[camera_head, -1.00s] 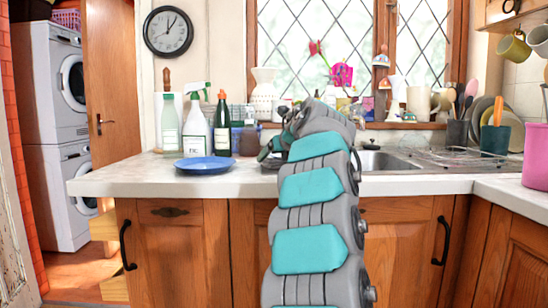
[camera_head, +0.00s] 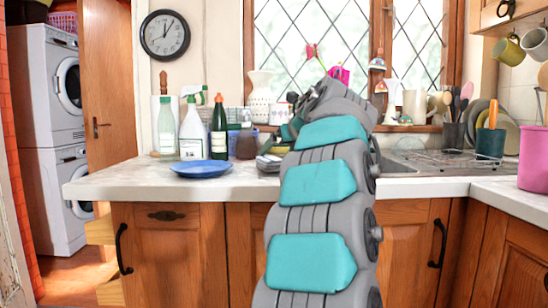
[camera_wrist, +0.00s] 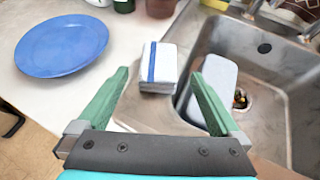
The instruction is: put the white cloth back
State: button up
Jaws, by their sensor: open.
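The white cloth (camera_wrist: 158,66) is a folded stack with a blue stripe, lying on the counter beside the sink's left edge in the wrist view. My gripper (camera_wrist: 159,77) is open, its two green fingers spread, with the cloth showing between and beyond the tips. No finger visibly grips the cloth. A pale grey block-like thing (camera_wrist: 213,92) lies in the sink, just right of the right finger. In the head view my arm reaches over the counter and hides much of the area around the gripper; I cannot make out the cloth clearly there.
A blue plate (camera_head: 202,169) lies on the counter to the left; it also shows in the wrist view (camera_wrist: 62,46). Bottles, including a white spray bottle (camera_head: 192,133), stand behind it. The metal sink (camera_wrist: 275,75) is on the right. The counter's front left (camera_head: 120,178) is clear.

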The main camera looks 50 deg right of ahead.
jog(key=v, duration=0.4)
jog(key=shift+s+a, duration=0.1)
jog(key=shift+s, duration=0.05)
jog(key=shift+c, duration=0.4)
dwell(0.8)
